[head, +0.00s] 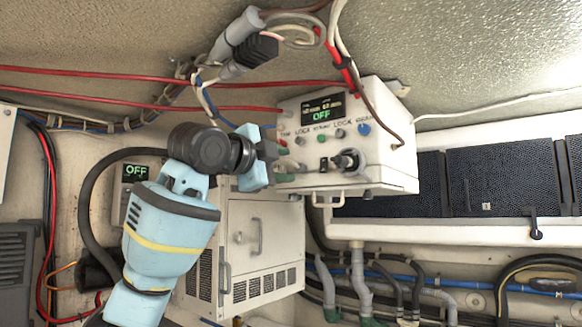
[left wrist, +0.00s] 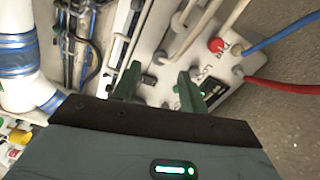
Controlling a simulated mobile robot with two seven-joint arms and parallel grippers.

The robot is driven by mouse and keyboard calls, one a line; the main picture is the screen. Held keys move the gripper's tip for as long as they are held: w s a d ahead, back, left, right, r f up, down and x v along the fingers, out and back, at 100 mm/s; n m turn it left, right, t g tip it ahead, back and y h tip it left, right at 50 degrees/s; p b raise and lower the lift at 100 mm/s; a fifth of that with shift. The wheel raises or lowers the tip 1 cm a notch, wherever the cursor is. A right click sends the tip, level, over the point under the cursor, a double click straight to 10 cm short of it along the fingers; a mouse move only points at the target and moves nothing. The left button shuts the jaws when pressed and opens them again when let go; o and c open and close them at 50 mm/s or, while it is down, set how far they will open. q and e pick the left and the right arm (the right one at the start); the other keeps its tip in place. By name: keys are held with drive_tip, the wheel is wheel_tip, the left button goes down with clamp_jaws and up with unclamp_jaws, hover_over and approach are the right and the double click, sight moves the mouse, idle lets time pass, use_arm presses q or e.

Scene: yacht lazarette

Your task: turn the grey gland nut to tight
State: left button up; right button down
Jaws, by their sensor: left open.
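A white control box (head: 395,170) hangs under the ceiling with its display reading OFF. On its front is a round grey fitting with a dark centre (head: 347,160). My left gripper (head: 284,165) is at the box's left side, its fingers apart and empty. In the left wrist view its two green fingers (left wrist: 158,88) stand open over the box face. A small dark grey fitting (left wrist: 148,80) lies between them, apart from both. Several grey cable fittings, such as one on the red cable (left wrist: 238,72), are also there. I cannot tell which fitting is the gland nut. My right gripper is not in view.
A white vented cabinet (head: 262,245) stands below the box. Red cables (head: 120,90) and a hanging bundle with grey connectors (head: 238,35) run close above my left arm. Dark mesh panels (head: 500,180) and grey hoses (head: 360,280) are to the right and below.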

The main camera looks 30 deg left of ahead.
use_arm(q)
drive_tip(key=s, duration=0.3)
drive_tip(key=shift+s+a, duration=0.1)
drive_tip(key=shift+s, duration=0.3)
drive_tip(key=shift+w, duration=0.1)
